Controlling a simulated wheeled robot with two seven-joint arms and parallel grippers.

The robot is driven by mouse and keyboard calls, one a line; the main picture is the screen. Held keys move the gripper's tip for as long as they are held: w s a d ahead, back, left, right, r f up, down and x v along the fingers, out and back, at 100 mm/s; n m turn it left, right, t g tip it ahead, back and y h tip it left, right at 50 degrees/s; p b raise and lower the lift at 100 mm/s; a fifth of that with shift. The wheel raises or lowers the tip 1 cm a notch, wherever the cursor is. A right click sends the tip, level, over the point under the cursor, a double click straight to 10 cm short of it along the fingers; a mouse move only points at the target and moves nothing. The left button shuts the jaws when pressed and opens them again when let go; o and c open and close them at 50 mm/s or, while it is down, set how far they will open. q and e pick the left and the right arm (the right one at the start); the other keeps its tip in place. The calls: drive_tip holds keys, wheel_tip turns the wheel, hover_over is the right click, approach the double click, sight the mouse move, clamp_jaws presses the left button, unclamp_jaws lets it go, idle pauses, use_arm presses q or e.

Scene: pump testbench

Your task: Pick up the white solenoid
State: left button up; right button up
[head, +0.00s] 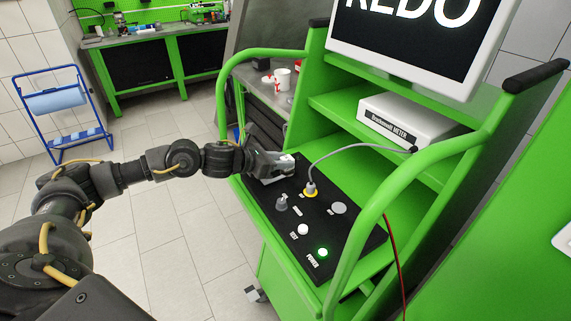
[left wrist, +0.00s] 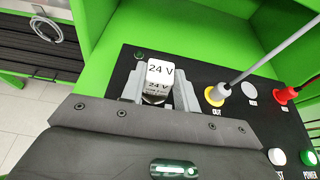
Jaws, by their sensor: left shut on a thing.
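The white solenoid (left wrist: 160,72), a block marked "24 V", is between the fingers of my left gripper (left wrist: 158,88) in the left wrist view. My left gripper (head: 280,166) also shows in the head view, over the far left part of the black control panel (head: 318,229). It is shut on the solenoid. The fingers hide the solenoid's lower part, and I cannot tell whether it touches the panel. My right gripper is not in view.
A yellow-ringed socket (head: 310,192) with a grey cable stands close to the gripper. A dark knob (head: 281,203) and a lit green button (head: 322,252) are on the panel. A green rail (head: 365,230) rises at the right. A white mug (head: 282,77) stands behind.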

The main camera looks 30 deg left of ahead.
sight(281, 172)
use_arm(q)
wheel_tip(281, 172, up, 10)
drive_tip(key=b, duration=0.1)
drive_tip(key=shift+b, duration=0.3)
